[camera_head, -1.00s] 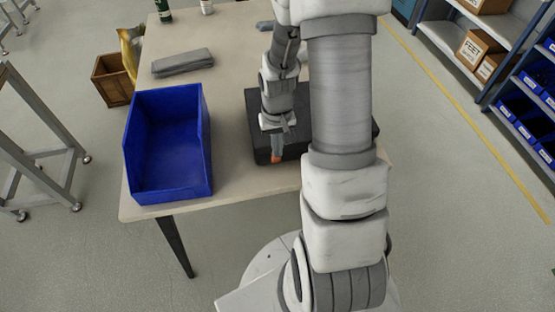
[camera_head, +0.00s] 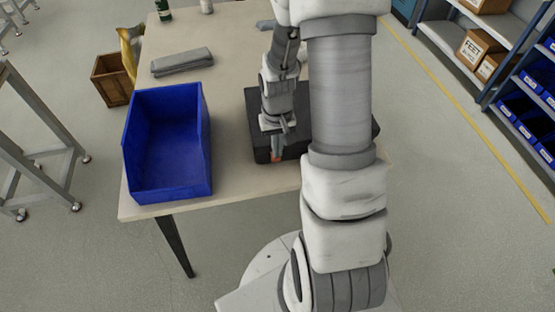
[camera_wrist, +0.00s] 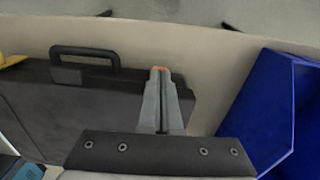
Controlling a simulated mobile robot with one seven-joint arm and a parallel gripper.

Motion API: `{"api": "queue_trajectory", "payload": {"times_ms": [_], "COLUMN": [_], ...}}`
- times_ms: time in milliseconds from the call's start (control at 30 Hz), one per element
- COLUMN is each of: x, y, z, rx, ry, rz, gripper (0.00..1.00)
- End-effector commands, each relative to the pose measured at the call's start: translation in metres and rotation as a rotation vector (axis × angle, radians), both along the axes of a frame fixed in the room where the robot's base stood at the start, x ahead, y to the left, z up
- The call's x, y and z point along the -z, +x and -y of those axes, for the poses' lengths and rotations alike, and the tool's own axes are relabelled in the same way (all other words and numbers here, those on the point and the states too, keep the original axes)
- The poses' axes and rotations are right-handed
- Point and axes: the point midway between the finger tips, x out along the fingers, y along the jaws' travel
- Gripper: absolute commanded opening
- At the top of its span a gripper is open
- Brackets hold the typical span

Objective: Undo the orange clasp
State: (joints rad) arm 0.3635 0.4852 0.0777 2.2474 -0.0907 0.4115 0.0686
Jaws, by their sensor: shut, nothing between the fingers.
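The orange clasp (camera_head: 276,157) shows as a small patch at the front left edge of a dark grey case (camera_head: 263,115), which lies on the table. In the wrist view the clasp (camera_wrist: 159,68) sits right at my fingertips, and they hide most of it. My gripper (camera_head: 276,151) points down at the clasp with its fingers shut together and nothing between them. In the wrist view my gripper (camera_wrist: 160,80) overlaps the case's edge, and the case (camera_wrist: 110,110) has a black handle (camera_wrist: 85,52) to the left. I cannot tell if the fingertips touch the clasp.
An open blue bin (camera_head: 168,150) stands left of the case on the table (camera_head: 240,60); it also shows at the right in the wrist view (camera_wrist: 262,110). Shelves with boxes stand at the right.

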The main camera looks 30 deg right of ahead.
Motion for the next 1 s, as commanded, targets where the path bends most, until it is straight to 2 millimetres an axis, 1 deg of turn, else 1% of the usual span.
{"api": "queue_trajectory", "payload": {"times_ms": [33,800,1000], "x": [0.003,0.027,0.029], "y": [0.0,-0.001,-0.003], "z": [0.0,0.0,-0.001], "rx": [0.0,0.0,0.0], "ry": [0.0,-0.002,-0.001], "rz": [0.0,0.007,0.004], "gripper": [0.0,0.0,0.0]}}
